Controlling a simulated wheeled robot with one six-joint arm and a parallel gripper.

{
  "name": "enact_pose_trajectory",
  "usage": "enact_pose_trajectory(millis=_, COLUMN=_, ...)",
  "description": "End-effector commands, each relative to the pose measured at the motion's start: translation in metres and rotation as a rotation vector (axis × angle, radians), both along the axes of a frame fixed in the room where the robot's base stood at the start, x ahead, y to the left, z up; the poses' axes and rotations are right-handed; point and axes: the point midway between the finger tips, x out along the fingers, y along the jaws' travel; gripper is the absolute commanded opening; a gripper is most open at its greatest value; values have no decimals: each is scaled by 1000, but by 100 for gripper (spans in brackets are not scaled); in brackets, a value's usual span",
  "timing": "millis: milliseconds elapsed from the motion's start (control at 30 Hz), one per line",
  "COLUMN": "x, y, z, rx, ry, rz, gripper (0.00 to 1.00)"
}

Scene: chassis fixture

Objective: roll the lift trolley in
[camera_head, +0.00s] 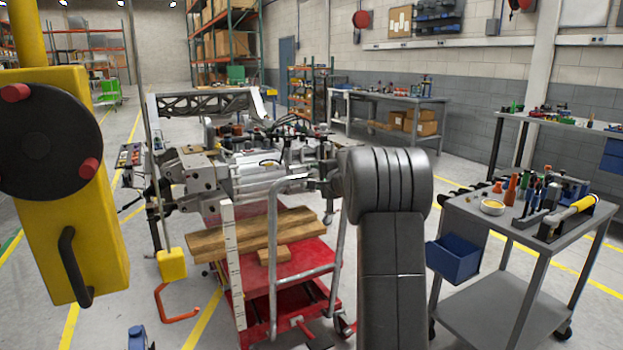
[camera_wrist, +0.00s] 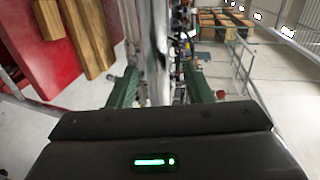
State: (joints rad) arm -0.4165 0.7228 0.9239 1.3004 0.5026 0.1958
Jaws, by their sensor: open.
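The red lift trolley (camera_head: 290,262) stands low on the floor in the middle of the head view, with wooden planks (camera_head: 250,228) on its platform. Its grey tubular push handle (camera_head: 272,265) rises at the near side. In the wrist view the red platform (camera_wrist: 32,50) shows at upper left beside the planks (camera_wrist: 88,35). My gripper (camera_wrist: 165,92) is open, with its green fingers apart. A grey bar-like shape shows between or beyond the fingers; I cannot tell whether it is the handle or whether they touch it. In the head view my arm hides most of the gripper.
A metal chassis assembly (camera_head: 265,175) sits above and behind the trolley. A yellow hoist body (camera_head: 105,235) with a black disc fills the left. A grey tool cart (camera_head: 500,230) with a blue bin (camera_head: 455,258) stands at right. An orange hook-shaped bar (camera_head: 175,305) lies on the floor.

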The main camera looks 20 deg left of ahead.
Motion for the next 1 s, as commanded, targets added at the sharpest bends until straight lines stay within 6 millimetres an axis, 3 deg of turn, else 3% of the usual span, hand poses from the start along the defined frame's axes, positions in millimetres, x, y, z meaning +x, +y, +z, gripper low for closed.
enact_pose_trajectory(millis=200, x=-27, y=-35, z=8, rx=1, ry=-1, rz=-1, gripper=46)
enact_pose_trajectory(millis=400, x=-45, y=-58, z=15, rx=1, ry=-1, rz=0, gripper=46)
enact_pose_trajectory(millis=1000, x=-55, y=-70, z=14, rx=-24, ry=-10, rz=-2, gripper=46)
